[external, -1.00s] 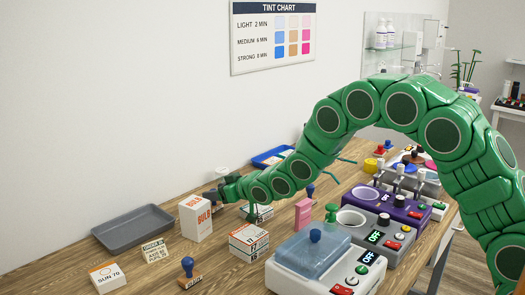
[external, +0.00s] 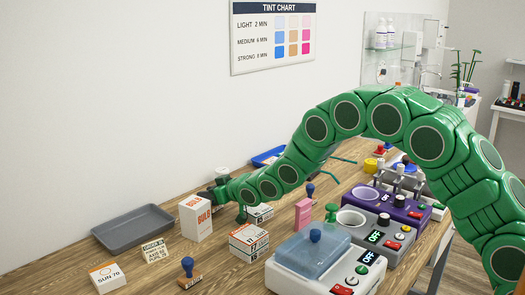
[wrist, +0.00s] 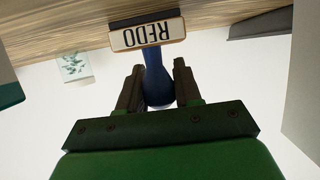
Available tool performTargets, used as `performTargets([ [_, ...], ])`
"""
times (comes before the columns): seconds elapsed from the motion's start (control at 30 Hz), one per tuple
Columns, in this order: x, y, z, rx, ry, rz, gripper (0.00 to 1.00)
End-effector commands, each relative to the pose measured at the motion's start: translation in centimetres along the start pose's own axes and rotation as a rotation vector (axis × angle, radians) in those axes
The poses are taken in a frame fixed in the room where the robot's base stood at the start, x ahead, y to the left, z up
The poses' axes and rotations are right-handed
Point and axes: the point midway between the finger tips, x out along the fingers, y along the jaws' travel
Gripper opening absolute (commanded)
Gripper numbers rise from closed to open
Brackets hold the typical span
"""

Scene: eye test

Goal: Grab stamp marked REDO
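The stamp marked REDO (wrist: 147,33) shows upside down in the wrist view, with a pale label on a dark base and a blue handle (wrist: 156,85). The base is against the table; whether it touches cannot be told. My gripper (wrist: 159,66) has one finger on each side of the handle, close to it. A narrow gap seems to show at the right finger, so it looks open around the handle. In the external view, my gripper (external: 218,190) is low behind the BULB box (external: 196,218); I cannot make out the REDO stamp there.
A grey tray (external: 133,228) lies left of the box. Another blue-handled stamp (external: 188,272) stands in front. Numbered boxes (external: 249,242), a pink block (external: 303,214) and a machine with a clear blue lid (external: 313,252) stand to the right. The wall is close behind.

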Motion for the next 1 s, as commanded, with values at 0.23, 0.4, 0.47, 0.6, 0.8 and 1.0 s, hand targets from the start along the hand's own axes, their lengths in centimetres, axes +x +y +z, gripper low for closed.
performTargets([
  [0.23, 0.0, 0.0, 0.0, 0.000, 0.000, 0.000, 0.03],
  [0.4, -0.1, 0.0, -0.3, 0.000, 0.001, 0.000, 0.03],
  [0.47, -0.3, 0.0, -0.7, 0.000, 0.002, 0.000, 0.03],
  [0.6, -0.9, 0.0, -2.3, -0.001, 0.004, 0.001, 0.03],
  [0.8, -3.0, -0.2, -3.8, 0.000, 0.000, 0.000, 0.03],
  [1.0, -5.7, -0.4, -5.4, -0.001, 0.003, 0.000, 0.03],
])
